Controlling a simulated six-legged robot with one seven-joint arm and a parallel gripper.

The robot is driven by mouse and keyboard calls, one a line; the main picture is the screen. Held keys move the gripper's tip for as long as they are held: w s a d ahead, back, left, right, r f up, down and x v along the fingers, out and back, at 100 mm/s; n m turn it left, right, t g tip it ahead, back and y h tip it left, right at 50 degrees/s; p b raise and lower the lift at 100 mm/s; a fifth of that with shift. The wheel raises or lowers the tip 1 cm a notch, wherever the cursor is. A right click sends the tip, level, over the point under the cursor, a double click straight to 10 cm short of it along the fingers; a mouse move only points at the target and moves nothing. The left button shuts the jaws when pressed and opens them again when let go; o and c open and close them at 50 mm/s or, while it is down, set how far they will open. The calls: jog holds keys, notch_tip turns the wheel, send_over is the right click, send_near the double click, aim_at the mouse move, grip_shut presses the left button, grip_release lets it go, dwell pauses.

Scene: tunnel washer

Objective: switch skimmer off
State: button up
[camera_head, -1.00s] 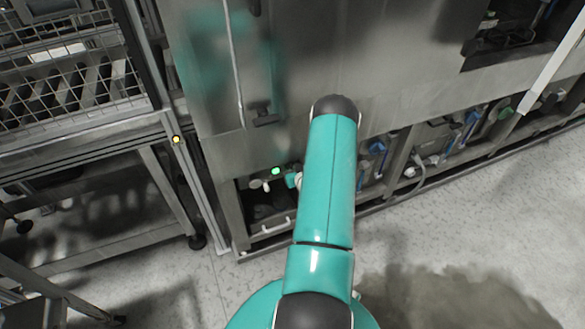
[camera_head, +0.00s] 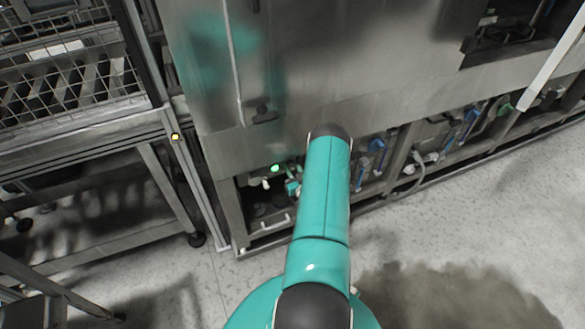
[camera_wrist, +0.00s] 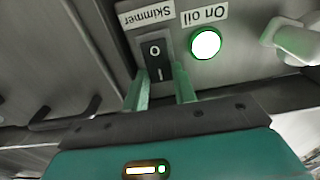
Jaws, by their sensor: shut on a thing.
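The skimmer switch (camera_wrist: 155,58) is a black rocker with white O and I marks. It sits on a grey panel under an upside-down "Skimmer" label (camera_wrist: 149,16) in the wrist view. My gripper (camera_wrist: 161,70) reaches in from below, with one teal finger at each side of the switch's lower part. The jaws are shut on the switch, and the O end shows above the fingertips. Whether the rocker is tilted is hard to tell. In the head view my gripper (camera_head: 293,187) is small and partly hidden by my arm, and the switch cannot be made out.
A lit green "On oil" button (camera_wrist: 206,43) is right of the switch; it also glows in the head view (camera_head: 275,168). A pale knob (camera_wrist: 296,40) stands further right. The washer's steel wall (camera_head: 340,60) rises above the low bay. The floor (camera_head: 450,235) at right is clear.

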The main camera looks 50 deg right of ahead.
jog(key=o, duration=1)
jog(key=v, duration=1.3)
jog(key=shift+s+a, duration=0.2)
jog(key=shift+s, duration=0.2)
jog(key=shift+s, duration=0.1)
